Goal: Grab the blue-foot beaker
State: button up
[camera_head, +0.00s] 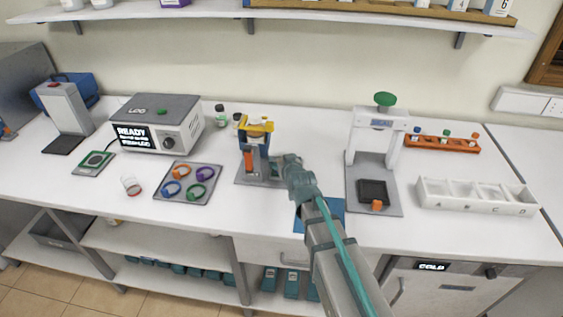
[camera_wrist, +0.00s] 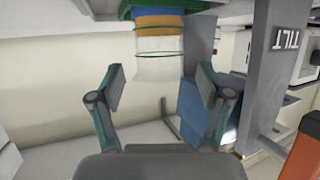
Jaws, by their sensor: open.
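In the wrist view, which appears upside down, a clear beaker (camera_wrist: 158,68) shows at the top centre. My gripper (camera_wrist: 160,82) is open, with one finger to each side of the beaker's line. No contact shows. In the head view my gripper (camera_head: 277,165) is low at the right of a stand with a yellow top (camera_head: 258,124). The beaker cannot be made out clearly there.
A grey post marked TILT (camera_wrist: 266,80) stands close to my right finger in the wrist view. A tray of coloured rings (camera_head: 188,183), a red-footed beaker (camera_head: 131,186), a white press (camera_head: 378,130) and a white compartment box (camera_head: 478,197) stand on the bench.

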jog(key=x, duration=0.2)
jog(key=shift+w+a+p, duration=0.1)
jog(key=shift+w+p, duration=0.2)
jog(key=shift+w, duration=0.05)
jog(key=shift+s, duration=0.1)
jog(key=c, duration=1.3)
jog(key=shift+r+b, duration=0.15)
jog(key=shift+b, duration=0.15)
